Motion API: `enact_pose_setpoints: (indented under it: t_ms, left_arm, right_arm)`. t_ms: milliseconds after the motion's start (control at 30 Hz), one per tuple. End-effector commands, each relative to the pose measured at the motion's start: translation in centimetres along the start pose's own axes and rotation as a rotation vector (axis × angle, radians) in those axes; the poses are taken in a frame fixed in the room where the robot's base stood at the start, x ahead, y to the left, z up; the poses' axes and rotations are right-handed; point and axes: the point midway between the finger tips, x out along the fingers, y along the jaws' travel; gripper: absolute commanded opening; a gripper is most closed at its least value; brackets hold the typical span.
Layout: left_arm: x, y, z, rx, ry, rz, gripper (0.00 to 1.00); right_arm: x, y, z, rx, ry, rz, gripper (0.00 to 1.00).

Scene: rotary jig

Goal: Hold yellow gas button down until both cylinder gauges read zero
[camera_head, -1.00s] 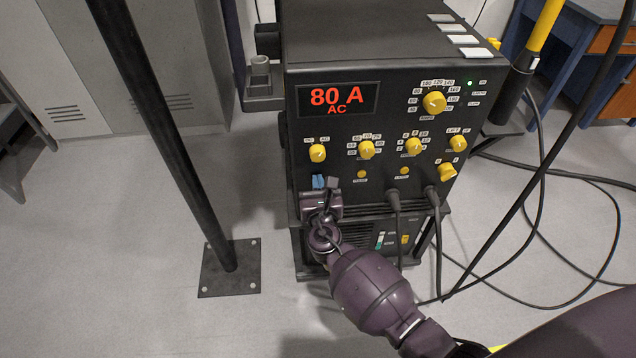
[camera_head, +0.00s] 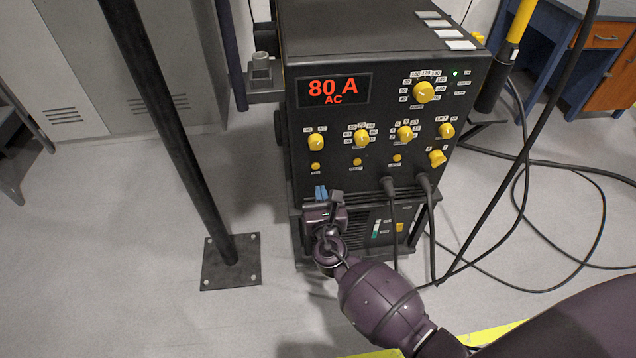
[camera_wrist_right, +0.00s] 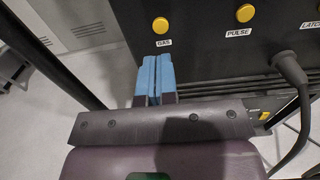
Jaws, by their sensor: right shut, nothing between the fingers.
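The yellow gas button (camera_head: 315,166), at the left end of the lower button row on the black machine's front, is uncovered. In the right wrist view the yellow button (camera_wrist_right: 160,25) has the label GAS under it. My right gripper (camera_head: 320,192) is shut and empty, with its blue fingertips just below the button and apart from it. The fingertips also show pressed together in the right wrist view (camera_wrist_right: 155,78). No cylinder gauges show in these views. My left gripper is not in view.
The black machine (camera_head: 390,50) has a red display (camera_head: 333,91) reading 80 A AC. A PULSE button (camera_wrist_right: 245,13) sits right of the gas button. Two cable plugs (camera_head: 405,187) stick out to the right. A black post (camera_head: 170,120) stands at left.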

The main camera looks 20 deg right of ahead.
Motion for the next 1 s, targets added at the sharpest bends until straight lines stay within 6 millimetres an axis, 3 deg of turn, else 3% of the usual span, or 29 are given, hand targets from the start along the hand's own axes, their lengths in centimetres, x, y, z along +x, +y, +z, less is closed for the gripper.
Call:
enact_pose_setpoints:
  t_ms: [200, 400, 1000]
  left_arm:
    - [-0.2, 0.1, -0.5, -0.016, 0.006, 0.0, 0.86]
    - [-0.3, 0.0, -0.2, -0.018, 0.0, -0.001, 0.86]
    - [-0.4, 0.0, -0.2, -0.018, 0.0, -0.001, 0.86]
  right_arm:
    - [-3.9, 0.0, 0.1, 0.0, 0.0, 0.0, 0.0]
    - [-5.9, 0.0, -0.1, 0.0, 0.002, 0.0, 0.0]
    - [-6.4, 0.1, -0.1, 0.0, 0.002, 0.0, 0.0]
